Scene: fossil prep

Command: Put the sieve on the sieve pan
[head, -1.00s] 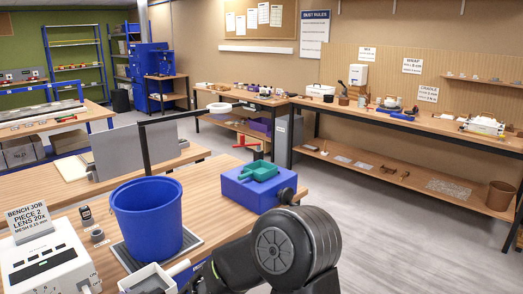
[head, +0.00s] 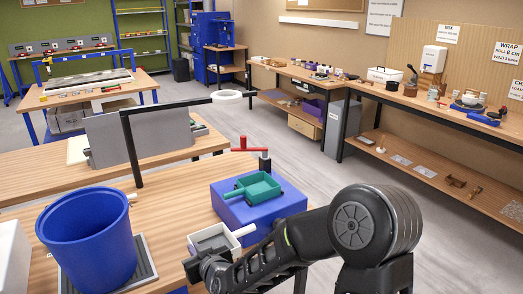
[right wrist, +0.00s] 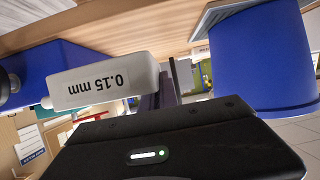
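The sieve (head: 212,238) is a small pale box with a white rod handle. In the right wrist view the sieve (right wrist: 105,87) is close and bears an upside-down "0.15 mm" label. My right gripper (head: 207,266) appears shut on it; the contact is partly hidden. The sieve is at the bench's front, between the blue bucket and a blue block. A teal square tray with a handle, apparently the sieve pan (head: 258,187), sits on the blue block (head: 262,212), beyond and right of the sieve. My left gripper is not in view.
The blue bucket (head: 88,240) stands on a grey mat (head: 146,267) at left; it also shows in the right wrist view (right wrist: 262,60). A grey panel (head: 140,135) and black frame stand behind. A red-handled tool (head: 250,150) is just behind the blue block.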

